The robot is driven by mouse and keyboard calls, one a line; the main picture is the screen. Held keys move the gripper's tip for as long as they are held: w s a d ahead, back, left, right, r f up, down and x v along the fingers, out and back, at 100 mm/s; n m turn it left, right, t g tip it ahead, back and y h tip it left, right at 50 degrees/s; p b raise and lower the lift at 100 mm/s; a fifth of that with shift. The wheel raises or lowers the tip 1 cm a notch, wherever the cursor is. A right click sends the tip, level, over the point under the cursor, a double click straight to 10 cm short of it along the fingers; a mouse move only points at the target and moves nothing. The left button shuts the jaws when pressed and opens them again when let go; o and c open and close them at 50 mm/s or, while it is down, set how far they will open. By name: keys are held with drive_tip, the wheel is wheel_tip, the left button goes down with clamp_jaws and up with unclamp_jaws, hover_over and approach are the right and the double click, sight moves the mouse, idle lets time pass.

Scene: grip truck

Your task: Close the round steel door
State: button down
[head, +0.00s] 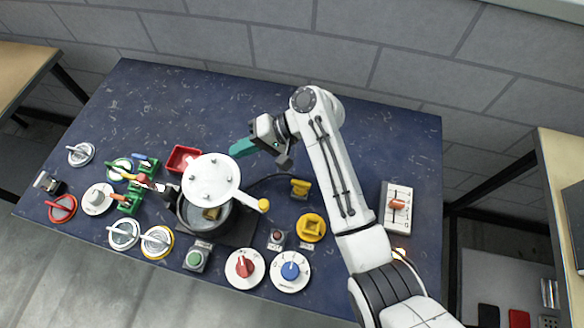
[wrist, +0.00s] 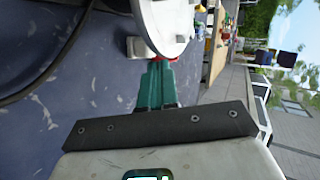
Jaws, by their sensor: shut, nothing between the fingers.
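The round steel door (head: 211,180) is a pale disc with several bolts, standing partly open at the middle of the table. Its yellow ball handle (head: 264,205) points right. Below it is the dark round chamber (head: 190,213), with its interior partly visible and a brownish block (head: 211,213) inside. My gripper (head: 238,149) has teal fingers, shut and empty, up and right of the door's far edge. In the wrist view the fingers (wrist: 155,82) point at the pale disc of the door (wrist: 170,22), near its rim. I cannot tell whether they touch it.
A red tray (head: 183,158) lies behind left of the chamber. Knobs, green valve parts (head: 129,202) and dials stand to the left. A red dial (head: 244,268), blue dial (head: 290,270) and yellow part (head: 311,227) are in front right. The back of the table is clear.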

sight(215, 159)
drive_tip(key=a+g, duration=0.1)
drive_tip(key=s+a+n, duration=0.1)
drive_tip(key=a, duration=0.1)
drive_tip(key=shift+s+a+n+g+h, duration=0.2)
drive_tip(key=shift+a+n+g+h, duration=0.1)
drive_tip(key=shift+g, duration=0.1)
drive_tip(key=shift+s+a+p, duration=0.5)
drive_tip(key=shift+s+a, duration=0.55)
drive_tip(key=shift+a, duration=0.25)
